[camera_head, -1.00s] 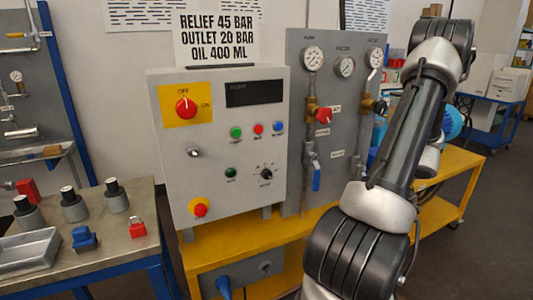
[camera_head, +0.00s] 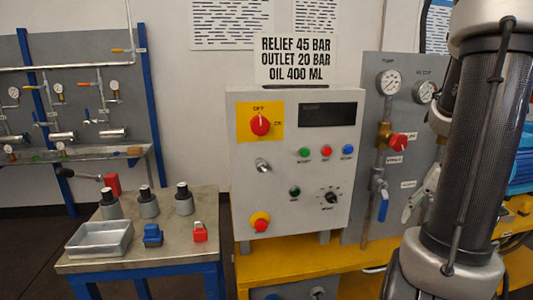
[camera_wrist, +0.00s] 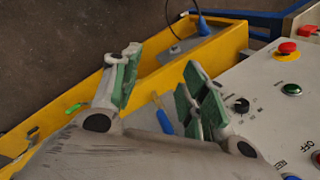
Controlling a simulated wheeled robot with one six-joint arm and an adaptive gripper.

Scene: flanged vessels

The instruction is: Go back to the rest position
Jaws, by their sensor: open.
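My gripper (camera_wrist: 163,62) is open in the wrist view, with two green-padded fingers spread apart and nothing between them. Beyond the fingers are the yellow bench frame (camera_wrist: 222,42) and the grey control box (camera_wrist: 268,95), which is at the right. In the head view my arm stands nearly upright along the right edge and hides part of the gauge panel (camera_head: 364,150). I cannot clearly make out my gripper there.
The control box (camera_head: 240,190) stands on the yellow bench (camera_head: 310,262). A steel-topped table (camera_head: 125,262) at the left holds a tray (camera_head: 98,250), several grey vessels (camera_head: 148,207), a blue block (camera_head: 153,236) and a red padlock (camera_head: 200,235). Dark floor is free at far left.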

